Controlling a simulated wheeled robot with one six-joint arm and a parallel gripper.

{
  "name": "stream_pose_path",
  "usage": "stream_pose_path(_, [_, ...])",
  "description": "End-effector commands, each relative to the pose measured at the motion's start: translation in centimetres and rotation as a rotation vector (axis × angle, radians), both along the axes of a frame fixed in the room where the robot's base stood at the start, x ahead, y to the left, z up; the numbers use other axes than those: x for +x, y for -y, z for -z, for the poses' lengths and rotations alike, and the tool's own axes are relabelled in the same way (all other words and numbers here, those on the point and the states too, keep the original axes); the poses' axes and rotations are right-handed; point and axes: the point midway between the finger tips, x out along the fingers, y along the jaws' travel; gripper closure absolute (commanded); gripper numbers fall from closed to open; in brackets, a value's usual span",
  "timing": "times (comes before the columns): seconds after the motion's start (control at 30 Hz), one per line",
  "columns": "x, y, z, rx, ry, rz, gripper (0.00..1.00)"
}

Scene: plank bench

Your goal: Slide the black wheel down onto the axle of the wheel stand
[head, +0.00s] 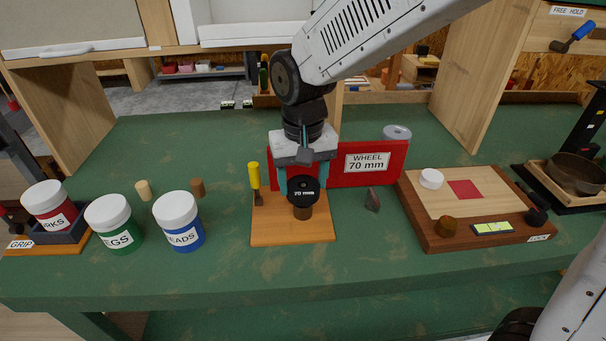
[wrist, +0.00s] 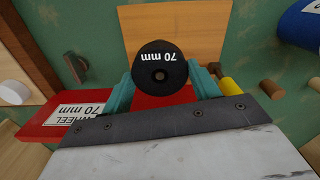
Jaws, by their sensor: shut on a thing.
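The black wheel (head: 304,186), marked "70 mm", is between the teal fingers of my gripper (head: 303,178). In the wrist view the wheel (wrist: 160,57) shows its round face with a small brownish spot at its centre hole, and my gripper (wrist: 160,80) is shut on its sides. The wheel stand has a flat wooden base (head: 268,229), also seen beyond the wheel in the wrist view (wrist: 190,20).
A red "WHEEL 70 mm" panel (head: 375,177) is behind. Lidded jars (head: 180,222) are left; a wooden board (head: 432,205) with a white puck (head: 431,178) is right. A dark grey piece (head: 373,199) lies between.

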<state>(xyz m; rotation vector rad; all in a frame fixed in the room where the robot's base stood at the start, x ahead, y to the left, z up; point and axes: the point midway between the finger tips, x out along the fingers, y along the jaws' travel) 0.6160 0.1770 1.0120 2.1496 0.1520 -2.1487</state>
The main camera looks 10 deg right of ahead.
Motion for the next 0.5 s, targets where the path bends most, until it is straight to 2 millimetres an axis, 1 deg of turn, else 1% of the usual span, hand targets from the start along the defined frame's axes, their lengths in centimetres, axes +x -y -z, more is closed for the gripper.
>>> stream_pose_path(0.5, [0.0, 0.0, 1.5, 0.0, 0.0, 0.0, 0.65])
